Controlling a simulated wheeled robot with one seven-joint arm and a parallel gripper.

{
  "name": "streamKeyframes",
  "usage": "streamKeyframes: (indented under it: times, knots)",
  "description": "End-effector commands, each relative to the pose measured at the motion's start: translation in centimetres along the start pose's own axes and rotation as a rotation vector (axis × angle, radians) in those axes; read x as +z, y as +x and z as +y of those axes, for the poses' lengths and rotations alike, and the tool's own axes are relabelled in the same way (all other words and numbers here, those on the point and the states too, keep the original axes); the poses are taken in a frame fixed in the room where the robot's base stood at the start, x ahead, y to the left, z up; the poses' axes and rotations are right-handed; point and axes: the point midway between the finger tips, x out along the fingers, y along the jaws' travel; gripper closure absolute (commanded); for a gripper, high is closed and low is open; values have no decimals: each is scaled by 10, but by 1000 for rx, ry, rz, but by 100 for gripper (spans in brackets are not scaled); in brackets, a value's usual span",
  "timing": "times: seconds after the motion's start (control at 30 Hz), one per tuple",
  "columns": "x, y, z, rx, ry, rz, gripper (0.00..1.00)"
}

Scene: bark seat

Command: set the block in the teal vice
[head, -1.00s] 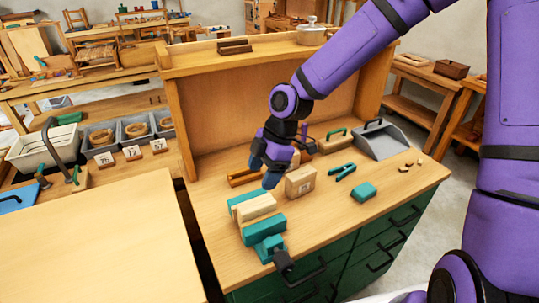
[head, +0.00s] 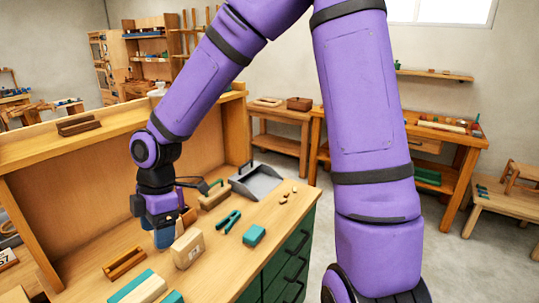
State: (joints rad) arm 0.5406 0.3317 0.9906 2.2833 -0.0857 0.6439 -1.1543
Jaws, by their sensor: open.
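The teal vice (head: 130,286) is cut off by the bottom edge of the head view; only the tops of its teal parts show. A pale wooden block (head: 151,291) lies between these teal parts; its lower end is out of frame. My gripper (head: 163,240) points down over the bench, behind and to the right of the vice, apart from the pale block. It is open, with blue fingertips; the space between them is hard to see. A tan wooden box-like piece (head: 188,249) with a small mark stands just right of the fingertips; I cannot tell whether they touch.
A wooden-handled piece (head: 125,264) lies left of my gripper. Green pliers (head: 229,222), a teal block (head: 254,235) and a grey dustpan (head: 256,184) lie to the right. The bench's back panel (head: 80,200) stands behind. The bench front between box and drawers is clear.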

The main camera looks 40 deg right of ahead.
Motion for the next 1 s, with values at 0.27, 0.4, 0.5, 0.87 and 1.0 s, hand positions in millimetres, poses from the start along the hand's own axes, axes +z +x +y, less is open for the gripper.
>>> streamKeyframes:
  times: [0.27,0.4,0.5,0.87,1.0]
  knots:
    - [39,-49,-28,135,368,-191,30]
    - [54,-80,-48,230,563,-229,30]
    - [63,-104,-64,303,703,-231,30]
    - [90,-179,-141,533,1195,-60,30]
    - [100,-198,-173,577,1362,62,30]
